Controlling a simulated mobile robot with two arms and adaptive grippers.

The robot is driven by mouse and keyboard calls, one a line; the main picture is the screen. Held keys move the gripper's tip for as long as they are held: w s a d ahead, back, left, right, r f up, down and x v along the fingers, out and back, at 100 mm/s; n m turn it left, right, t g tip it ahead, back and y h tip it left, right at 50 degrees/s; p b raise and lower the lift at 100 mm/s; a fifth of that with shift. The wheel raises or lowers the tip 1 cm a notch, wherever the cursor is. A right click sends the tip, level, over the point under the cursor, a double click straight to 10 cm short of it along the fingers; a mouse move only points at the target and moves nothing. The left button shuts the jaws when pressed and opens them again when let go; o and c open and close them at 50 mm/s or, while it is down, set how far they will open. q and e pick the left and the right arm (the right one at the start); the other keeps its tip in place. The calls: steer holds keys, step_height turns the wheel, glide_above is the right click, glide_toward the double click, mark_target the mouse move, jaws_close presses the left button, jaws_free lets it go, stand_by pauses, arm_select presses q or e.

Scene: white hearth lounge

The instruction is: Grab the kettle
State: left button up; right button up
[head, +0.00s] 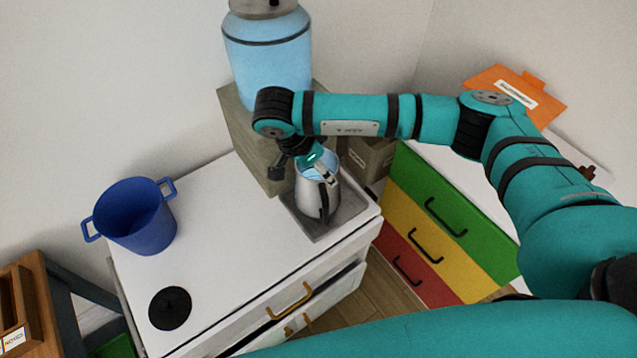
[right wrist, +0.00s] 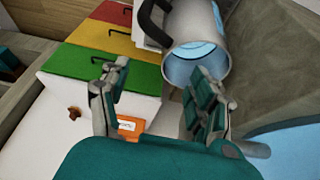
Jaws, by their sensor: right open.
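The kettle (head: 308,199) is silver with a black handle, and its open top shows light blue inside. It stands upright on a grey tray (head: 340,217) at the right end of the white cabinet top. My right gripper (head: 322,172) is open at the kettle's upper rim in the head view. In the right wrist view the kettle (right wrist: 196,52) is at the upper middle, behind the right-hand finger, with its handle at upper left. My right gripper (right wrist: 160,82) has its fingers apart with nothing clearly between them. My left gripper is not in view.
A blue water jug (head: 268,55) sits on a wooden stand (head: 244,128) close behind the kettle. A blue pot (head: 137,225) and a black disc (head: 170,308) are on the white cabinet (head: 235,240). A colored drawer unit (head: 440,225) stands at right. The cabinet's middle is clear.

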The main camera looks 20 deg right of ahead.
mark_target(318, 187)
steer(key=shift+p+x, duration=0.35)
steer(key=shift+x, duration=0.9)
steer(key=shift+f+p, duration=0.2)
steer(key=shift+p, duration=0.15)
steer(key=p+x, duration=0.2)
steer(key=x, duration=0.2)
steer(key=shift+f, duration=0.4)
jaws_close()
steer(key=shift+w+r, duration=0.1)
